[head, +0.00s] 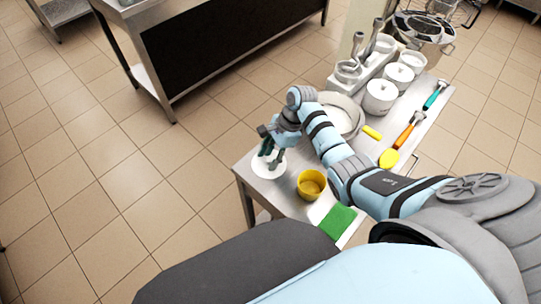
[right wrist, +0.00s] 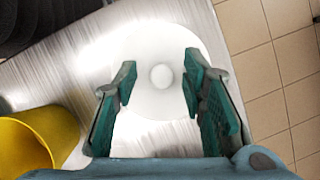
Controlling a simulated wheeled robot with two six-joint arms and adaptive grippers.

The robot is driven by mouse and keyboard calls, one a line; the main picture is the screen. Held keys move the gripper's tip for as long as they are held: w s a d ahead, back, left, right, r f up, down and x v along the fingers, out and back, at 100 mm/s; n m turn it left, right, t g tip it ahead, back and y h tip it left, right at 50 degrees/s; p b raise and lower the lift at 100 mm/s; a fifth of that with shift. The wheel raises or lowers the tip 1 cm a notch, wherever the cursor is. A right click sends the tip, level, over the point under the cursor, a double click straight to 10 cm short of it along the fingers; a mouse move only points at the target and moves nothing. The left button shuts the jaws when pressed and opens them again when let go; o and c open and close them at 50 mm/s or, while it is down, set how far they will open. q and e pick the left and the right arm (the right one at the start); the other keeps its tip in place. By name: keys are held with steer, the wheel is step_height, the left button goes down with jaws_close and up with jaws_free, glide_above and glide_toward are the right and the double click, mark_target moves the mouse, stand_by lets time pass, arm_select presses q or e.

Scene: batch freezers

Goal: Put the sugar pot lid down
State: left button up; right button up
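The white round sugar pot lid (head: 262,170) lies flat on the steel table near its left corner. In the right wrist view the lid (right wrist: 158,112) shows a small round knob at its middle. My right gripper (head: 272,158) is over the lid. In the right wrist view its fingers (right wrist: 158,80) are spread, one on each side of the knob with a gap to both. It holds nothing. A round grey pot with white contents (head: 338,119) stands open behind my right arm and is partly hidden. I cannot tell for sure that it is the sugar pot. My left gripper is not in view.
A yellow cup (head: 311,184) stands right of the lid, with a green cloth or sponge (head: 338,222) nearby. White pots (head: 380,96), a metal dispenser and coloured spatulas (head: 404,135) fill the far part. The table's left edge is close to the lid.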

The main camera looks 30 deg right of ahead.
steer(key=p+v, duration=0.2)
steer(key=v, duration=1)
steer(key=shift+p, duration=0.35)
steer(key=shift+d, duration=0.1)
